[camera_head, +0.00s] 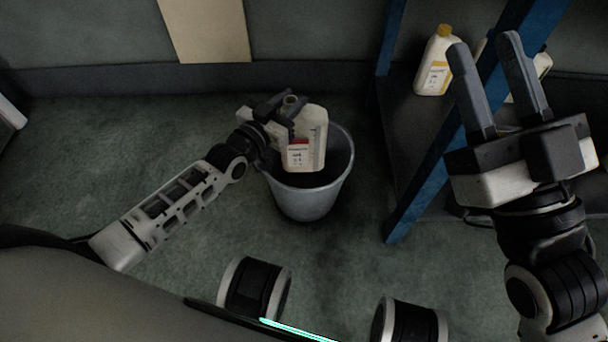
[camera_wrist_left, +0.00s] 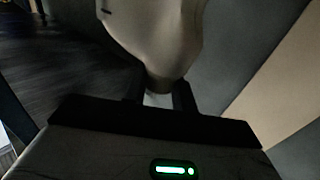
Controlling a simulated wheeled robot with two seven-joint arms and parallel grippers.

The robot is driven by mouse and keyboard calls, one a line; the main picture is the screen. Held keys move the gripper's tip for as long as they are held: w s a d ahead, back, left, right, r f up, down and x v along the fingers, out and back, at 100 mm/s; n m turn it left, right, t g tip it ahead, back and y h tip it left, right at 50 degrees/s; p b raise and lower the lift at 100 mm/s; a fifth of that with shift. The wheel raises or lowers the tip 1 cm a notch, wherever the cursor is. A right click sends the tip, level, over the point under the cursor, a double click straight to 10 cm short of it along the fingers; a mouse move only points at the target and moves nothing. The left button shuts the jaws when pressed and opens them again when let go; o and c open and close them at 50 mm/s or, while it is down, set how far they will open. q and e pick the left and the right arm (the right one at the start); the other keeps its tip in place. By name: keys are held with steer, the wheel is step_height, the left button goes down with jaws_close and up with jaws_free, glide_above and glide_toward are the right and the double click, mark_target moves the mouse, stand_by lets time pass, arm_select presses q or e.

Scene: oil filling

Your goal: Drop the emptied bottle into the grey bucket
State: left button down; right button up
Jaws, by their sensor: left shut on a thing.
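The emptied bottle (camera_head: 308,140) is whitish with a red-and-white label and an uncapped brownish neck at its top. My left gripper (camera_head: 285,105) is shut on it near the neck and holds it over the grey bucket (camera_head: 312,203). The bucket stands on the floor, and the bottle and gripper hide part of its opening. In the left wrist view the bottle (camera_wrist_left: 155,35) fills the upper middle, its neck between the fingers of the left gripper (camera_wrist_left: 160,95). My right gripper (camera_head: 505,90) is open and empty, raised at the right.
A blue-framed shelf (camera_head: 410,190) stands right of the bucket. On it is a white bottle with a yellow cap (camera_head: 434,65), and another is partly hidden behind my right gripper. A tan panel (camera_head: 205,30) is on the back wall. The floor left of the bucket is clear.

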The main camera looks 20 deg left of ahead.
arm_select(q)
steer(key=c, duration=1.1)
jaws_free()
steer(key=shift+o, duration=0.2)
steer(key=shift+s, duration=0.15)
steer(key=shift+s+a+p, duration=0.2)
steer(key=shift+s+p, duration=0.15)
steer(key=shift+s, duration=0.05)
steer(key=p+v, duration=0.2)
steer(key=v, duration=0.3)
steer(key=shift+s+r, duration=0.2)
steer(key=p+v, duration=0.3)
steer(key=v, duration=0.6)
steer(key=shift+s+f, duration=0.15)
steer(key=shift+s, duration=0.05)
arm_select(e)
step_height(320, 180, down, 9)
steer(key=s+m+g+h, duration=0.1)
steer(key=m+g+h, duration=0.3)
steer(key=m, duration=0.3)
steer(key=shift+s+a+f+g+h, duration=0.15)
steer(key=shift+s+a+g+h, duration=0.25)
steer(key=shift+g, duration=0.1)
